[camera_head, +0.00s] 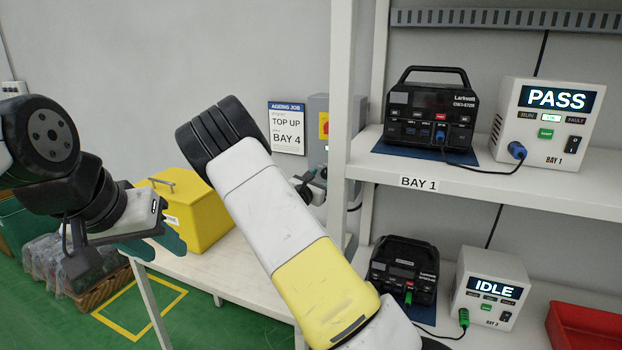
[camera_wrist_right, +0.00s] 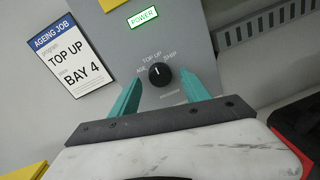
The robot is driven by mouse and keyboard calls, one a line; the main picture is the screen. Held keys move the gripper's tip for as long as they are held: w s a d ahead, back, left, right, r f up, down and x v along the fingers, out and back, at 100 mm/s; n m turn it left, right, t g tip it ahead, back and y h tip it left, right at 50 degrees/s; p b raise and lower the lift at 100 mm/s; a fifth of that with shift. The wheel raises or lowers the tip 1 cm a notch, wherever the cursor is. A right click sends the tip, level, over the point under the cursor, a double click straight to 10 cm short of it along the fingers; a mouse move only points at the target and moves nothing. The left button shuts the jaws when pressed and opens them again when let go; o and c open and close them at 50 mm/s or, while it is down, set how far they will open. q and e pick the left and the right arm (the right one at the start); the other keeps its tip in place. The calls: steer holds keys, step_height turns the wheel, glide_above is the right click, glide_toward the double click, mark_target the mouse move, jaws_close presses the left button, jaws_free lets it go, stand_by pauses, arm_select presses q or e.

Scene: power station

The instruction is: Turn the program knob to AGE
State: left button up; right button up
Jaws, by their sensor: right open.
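The black program knob (camera_wrist_right: 159,74) is on a grey panel (camera_wrist_right: 188,40) in the right wrist view, with AGE at its left, TOP UP above and SHIP at its right. Its white pointer line points up, towards TOP UP. My right gripper (camera_wrist_right: 160,88) is open, its teal fingers on either side of the knob; I cannot tell whether they touch it. In the head view my right arm hides the knob, and the grey box (camera_head: 318,105) shows behind it. My left gripper (camera_head: 158,243) hangs at the left, away from the box, its opening unclear.
A sign (camera_head: 287,128) reading TOP UP, BAY 4 is on the wall beside the box. A yellow case (camera_head: 195,215) stands on the white table (camera_head: 240,262). A shelf (camera_head: 500,185) at the right holds black units and white testers reading PASS and IDLE. A red bin (camera_head: 590,325) is lower right.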

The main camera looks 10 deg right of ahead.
steer(key=shift+w+d, duration=0.2)
steer(key=shift+w, duration=0.05)
jaws_close()
steer(key=shift+n, duration=0.3)
steer(key=n, duration=0.4)
steer(key=shift+f+n, duration=0.1)
steer(key=shift+n, duration=0.2)
steer(key=n, duration=0.4)
steer(key=shift+s+n+t, duration=0.1)
steer(key=shift+n+t, duration=0.3)
steer(key=shift+n, duration=0.3)
